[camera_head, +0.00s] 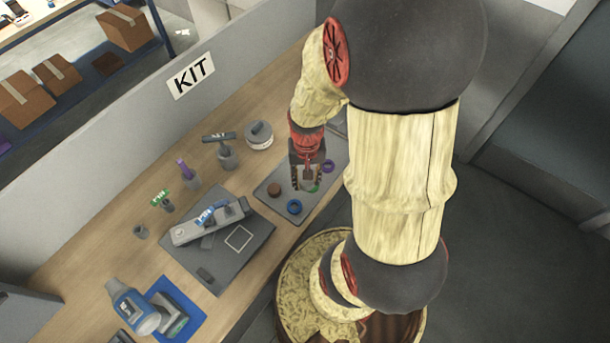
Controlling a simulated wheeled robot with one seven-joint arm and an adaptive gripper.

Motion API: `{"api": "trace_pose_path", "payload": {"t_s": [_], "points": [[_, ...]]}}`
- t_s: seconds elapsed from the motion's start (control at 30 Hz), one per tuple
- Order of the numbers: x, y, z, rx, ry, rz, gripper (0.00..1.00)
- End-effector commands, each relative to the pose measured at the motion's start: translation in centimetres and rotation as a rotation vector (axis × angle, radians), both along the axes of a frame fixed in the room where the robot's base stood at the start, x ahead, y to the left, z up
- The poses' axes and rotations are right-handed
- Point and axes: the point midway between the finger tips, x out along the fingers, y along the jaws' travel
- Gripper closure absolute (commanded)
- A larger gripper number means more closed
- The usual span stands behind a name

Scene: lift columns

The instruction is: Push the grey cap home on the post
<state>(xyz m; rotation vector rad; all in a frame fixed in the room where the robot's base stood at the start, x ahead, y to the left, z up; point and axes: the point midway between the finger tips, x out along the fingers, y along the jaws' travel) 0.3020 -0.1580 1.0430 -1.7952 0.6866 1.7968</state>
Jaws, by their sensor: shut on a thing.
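My gripper (307,185) points down over a grey tray (322,207) on the wooden bench. Its fingers are shut on a small greyish thing, which looks like the grey cap; it is mostly hidden between them. The post cannot be made out; it may be hidden under the gripper. I cannot tell how the cap sits on it. A bit of green (314,188) shows at the fingertips. On the same tray are a brown round piece (274,190), a blue ring (294,206) and a purple ring (328,166), close around the gripper.
Left of the tray, a dark mat (222,277) holds a grey device (205,222). Several small holders with tools stand behind it, near a round pale container (259,141). A low wall with a KIT sign (191,76) backs the bench.

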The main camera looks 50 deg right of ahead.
Motion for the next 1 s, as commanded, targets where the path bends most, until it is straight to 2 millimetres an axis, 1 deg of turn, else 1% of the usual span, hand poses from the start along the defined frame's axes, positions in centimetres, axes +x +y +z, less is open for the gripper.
{"api": "trace_pose_path", "payload": {"t_s": [0.03, 0.1, 0.4, 0.53, 0.67, 0.77, 1.0], "points": [[0.0, 0.0, 0.6, -0.001, -0.001, 0.000, 0.89], [0.0, 0.0, 0.8, -0.001, -0.001, 0.000, 0.89], [0.1, 0.0, 0.7, -0.001, -0.001, 0.002, 0.89], [0.4, 0.8, 1.2, 0.000, 0.000, 0.029, 0.89], [0.9, 2.9, 1.8, 0.000, 0.001, 0.097, 0.89], [1.6, 5.1, 2.2, 0.000, 0.001, 0.169, 0.89], [4.0, 10.2, 2.8, 0.001, 0.003, 0.363, 0.89]]}}
